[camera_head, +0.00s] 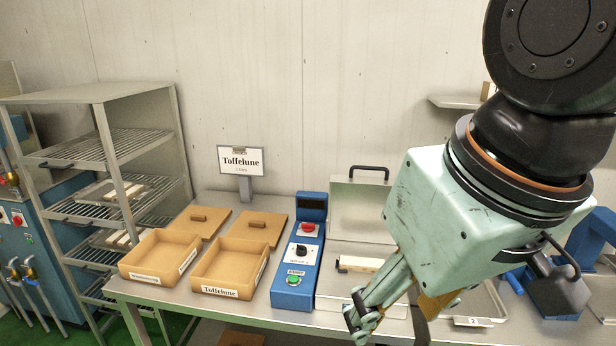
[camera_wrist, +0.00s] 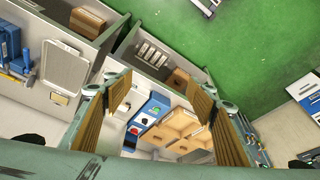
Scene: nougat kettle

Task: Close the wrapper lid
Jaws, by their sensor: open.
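The wrapper has a blue control panel (camera_head: 298,258) at its left side, and this panel also shows between my fingers in the wrist view (camera_wrist: 151,110). Its grey lid (camera_head: 352,208) stands raised at the back, with a black handle (camera_head: 370,171) on its top edge. A pale bar (camera_head: 358,264) lies on the wrapper bed below the lid. My gripper (camera_head: 393,312) is open, in front of and to the right of the lid, apart from the handle. It shows in the wrist view (camera_wrist: 162,95) with nothing between its fingers. My arm hides the lid's right side.
A wire shelf rack (camera_head: 100,152) is at far left. A tray (camera_head: 487,319) lies at right, partly behind my gripper.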

